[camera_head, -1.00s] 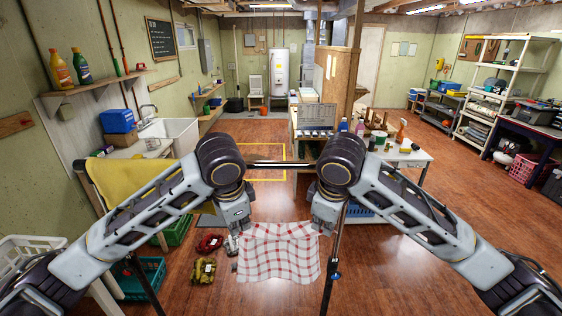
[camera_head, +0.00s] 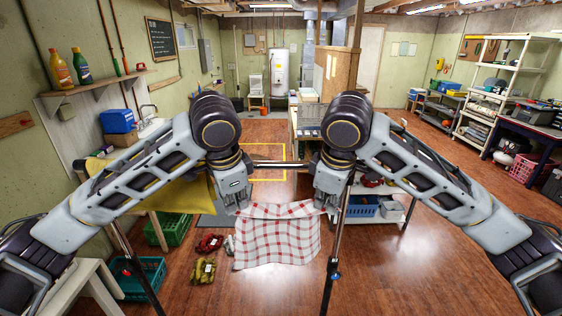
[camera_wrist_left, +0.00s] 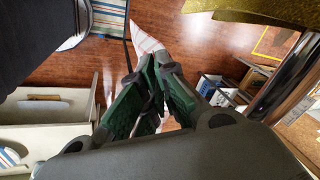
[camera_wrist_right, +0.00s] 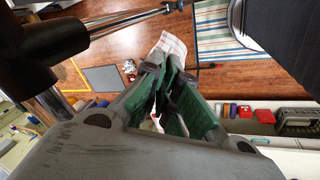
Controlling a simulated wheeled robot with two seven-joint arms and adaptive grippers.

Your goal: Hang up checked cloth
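The checked cloth (camera_head: 277,238), white with red lines, hangs spread between my grippers in the head view, its upper corners at the fingers. My left gripper (camera_head: 238,205) is shut on its upper left corner; the cloth (camera_wrist_left: 148,40) shows at the fingertips in the left wrist view. My right gripper (camera_head: 328,205) is shut on its upper right corner; the cloth (camera_wrist_right: 171,46) shows at those fingertips too. A dark metal rail (camera_head: 282,164) runs across behind my arms, above the cloth in the picture. A yellow cloth (camera_head: 184,196) hangs at the left, partly hidden by my left arm.
A thin upright post (camera_head: 334,262) stands just right of the cloth. Green crates (camera_head: 140,283), red shoes (camera_head: 209,243) and yellow gloves (camera_head: 203,271) are on the floor at left. A low shelf with a blue basket (camera_head: 362,207) stands at right. Floor at lower right is clear.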

